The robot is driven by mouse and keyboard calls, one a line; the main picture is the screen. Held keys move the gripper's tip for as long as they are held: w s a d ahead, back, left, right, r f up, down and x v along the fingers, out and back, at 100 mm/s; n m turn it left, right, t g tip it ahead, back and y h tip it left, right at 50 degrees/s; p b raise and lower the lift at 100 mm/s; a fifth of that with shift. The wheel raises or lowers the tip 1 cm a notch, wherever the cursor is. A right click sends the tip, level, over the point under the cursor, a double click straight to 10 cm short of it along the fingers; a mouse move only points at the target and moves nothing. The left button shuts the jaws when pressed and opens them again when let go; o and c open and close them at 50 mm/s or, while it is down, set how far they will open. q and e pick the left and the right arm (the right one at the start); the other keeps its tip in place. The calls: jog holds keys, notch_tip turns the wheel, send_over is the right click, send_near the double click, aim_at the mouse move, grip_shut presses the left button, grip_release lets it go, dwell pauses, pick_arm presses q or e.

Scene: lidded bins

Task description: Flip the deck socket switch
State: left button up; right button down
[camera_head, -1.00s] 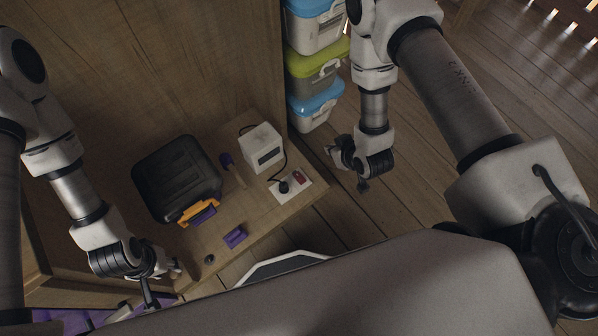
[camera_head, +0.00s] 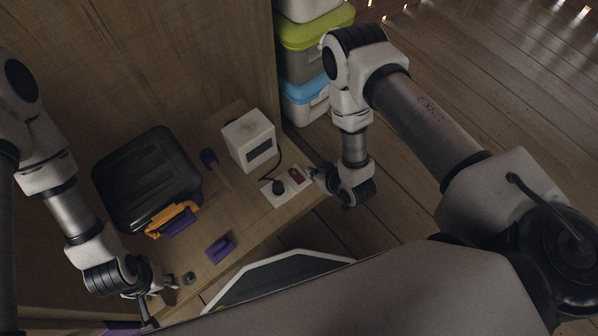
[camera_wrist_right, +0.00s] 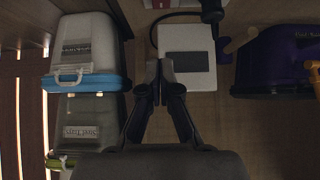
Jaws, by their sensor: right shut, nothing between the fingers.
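The deck socket (camera_head: 281,194) is a white plate near the right edge of the wooden deck, with a red switch (camera_head: 297,175) and a black plug (camera_head: 278,187) in it. My right gripper (camera_head: 316,174) is just right of the red switch; touching or apart cannot be told. In the right wrist view its fingers (camera_wrist_right: 161,75) are together and empty, in front of a white box (camera_wrist_right: 187,68). Only a sliver of the socket (camera_wrist_right: 150,4) shows at that view's top edge. My left gripper (camera_head: 163,288) is low at the left, its fingers unclear.
The white box (camera_head: 247,139) stands behind the socket, joined by a black cable. A black toolbox (camera_head: 146,178) with an orange latch is on the left. A purple piece (camera_head: 220,249) lies in front. Stacked lidded bins (camera_head: 305,64) stand beyond the deck's right end.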

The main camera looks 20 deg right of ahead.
jog(key=b, duration=0.5)
send_over(295, 172)
jog(key=s, duration=0.1)
jog(key=f, duration=0.7)
jog(key=shift+s+d+f, duration=0.2)
jog(key=shift+d+f, duration=0.05)
jog(key=shift+f, duration=0.15)
notch_tip(295, 172, down, 3)
jog(key=shift+r+b, duration=0.15)
jog(key=shift+b, duration=0.7)
jog(key=shift+f, duration=0.3)
jog(key=shift+f, duration=0.2)
jog(key=shift+w, duration=0.1)
jog(key=shift+w+a+b, duration=0.25)
jog(key=shift+w+b, duration=0.2)
jog(key=shift+w, duration=0.2)
